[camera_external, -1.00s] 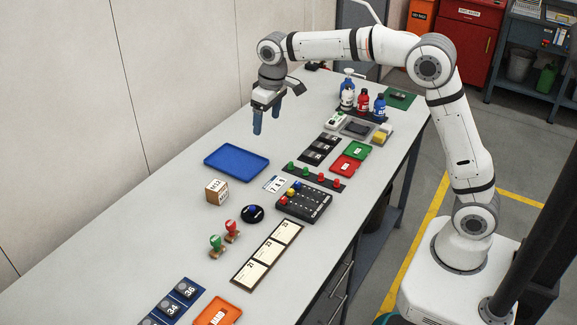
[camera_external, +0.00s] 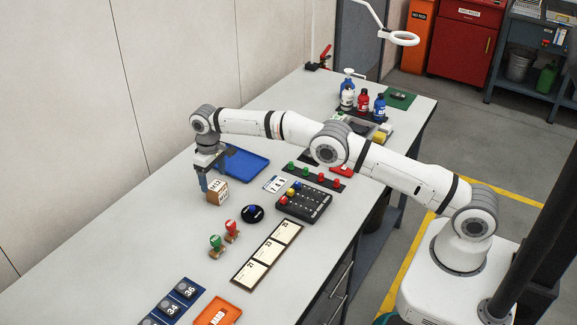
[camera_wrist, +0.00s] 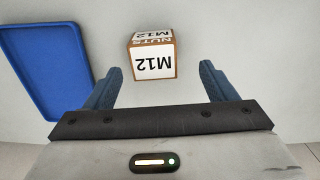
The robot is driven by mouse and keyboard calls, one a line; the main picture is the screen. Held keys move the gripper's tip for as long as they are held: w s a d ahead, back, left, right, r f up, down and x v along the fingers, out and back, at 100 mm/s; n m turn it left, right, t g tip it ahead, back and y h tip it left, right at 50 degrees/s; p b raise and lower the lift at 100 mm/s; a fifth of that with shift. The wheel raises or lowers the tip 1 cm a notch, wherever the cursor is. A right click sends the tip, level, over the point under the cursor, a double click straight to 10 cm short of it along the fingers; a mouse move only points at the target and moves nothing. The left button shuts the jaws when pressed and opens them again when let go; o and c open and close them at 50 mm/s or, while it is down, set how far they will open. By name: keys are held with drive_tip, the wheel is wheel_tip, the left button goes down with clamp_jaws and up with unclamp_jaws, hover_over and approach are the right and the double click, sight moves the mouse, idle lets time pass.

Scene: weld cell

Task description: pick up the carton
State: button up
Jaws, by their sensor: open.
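The carton (camera_external: 216,193) is a small brown box with a white label, standing on the bench in front of the blue tray. In the wrist view the carton (camera_wrist: 153,56) shows its label "NUTS M12", upside down, and lies ahead of the space between the fingertips. My gripper (camera_external: 203,183) is low at the carton's left in the external view. In the wrist view my gripper (camera_wrist: 160,78) has its two blue fingers wide apart, with nothing held between them. Whether a finger touches the carton cannot be told.
The blue tray (camera_external: 262,172) lies just behind the carton; its rim (camera_wrist: 76,55) is near the left finger in the wrist view. A black round holder (camera_external: 252,214), two stamps (camera_external: 224,238) and a black peg board (camera_external: 318,207) stand nearby. The bench left of the carton is clear.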

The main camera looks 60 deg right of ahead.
sight(215, 185)
drive_tip(key=f, duration=0.2)
drive_tip(key=f+p, duration=0.1)
drive_tip(key=f, duration=0.1)
drive_tip(key=f+p, duration=0.1)
drive_tip(key=f, duration=0.1)
drive_tip(key=shift+d+f, duration=0.4)
drive_tip(key=shift+c, duration=0.6)
drive_tip(key=c, duration=1.2)
drive_tip(key=shift+w+r, duration=0.1)
drive_tip(key=shift+c, duration=0.4)
